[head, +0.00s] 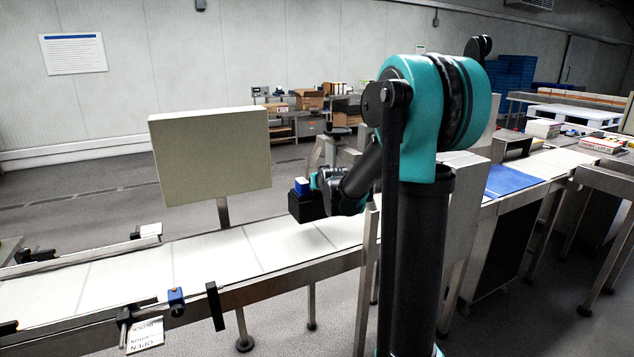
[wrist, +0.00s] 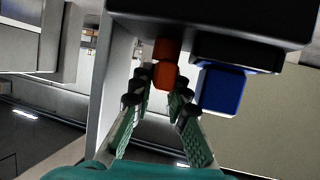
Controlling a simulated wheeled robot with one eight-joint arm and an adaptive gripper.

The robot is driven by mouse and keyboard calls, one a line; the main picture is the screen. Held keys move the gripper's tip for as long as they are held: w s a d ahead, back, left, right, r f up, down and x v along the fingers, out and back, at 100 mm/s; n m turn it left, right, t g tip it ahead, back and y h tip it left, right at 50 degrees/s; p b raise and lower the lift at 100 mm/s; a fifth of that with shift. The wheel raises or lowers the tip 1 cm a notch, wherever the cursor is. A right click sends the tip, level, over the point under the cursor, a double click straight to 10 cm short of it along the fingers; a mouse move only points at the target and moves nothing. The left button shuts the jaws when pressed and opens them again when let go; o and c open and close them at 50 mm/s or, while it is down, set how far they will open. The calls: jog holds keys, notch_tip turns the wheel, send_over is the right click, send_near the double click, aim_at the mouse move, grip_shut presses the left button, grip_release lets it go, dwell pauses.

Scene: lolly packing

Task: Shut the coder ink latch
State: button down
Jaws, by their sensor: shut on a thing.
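The coder is a black box (head: 306,205) with a blue block (head: 301,186) on it, above the conveyor in the head view. In the wrist view the coder's dark body (wrist: 210,22) spans the top, and the blue block (wrist: 222,90) sits right of my fingers. The ink latch looks to be the small orange-red tab (wrist: 165,75) under the dark body. My gripper (wrist: 164,92) has its fingertips on either side of this tab, closed on it. In the head view my arm hides most of the gripper and the latch.
The white conveyor (head: 205,257) runs beneath the coder. A grey-green panel (head: 210,158) stands on a post behind it, left of my gripper. A small blue sensor (head: 176,302) and an upside-down sign (head: 145,335) are at the front edge. A blue mat (head: 510,181) lies to the right.

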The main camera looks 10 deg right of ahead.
jog(key=shift+r, duration=0.1)
dwell(0.3)
jog(key=c, duration=1.8)
grip_release()
jog(key=shift+o, duration=0.2)
jog(key=shift+d+n+y, duration=0.1)
jog(key=shift+n+y, duration=0.2)
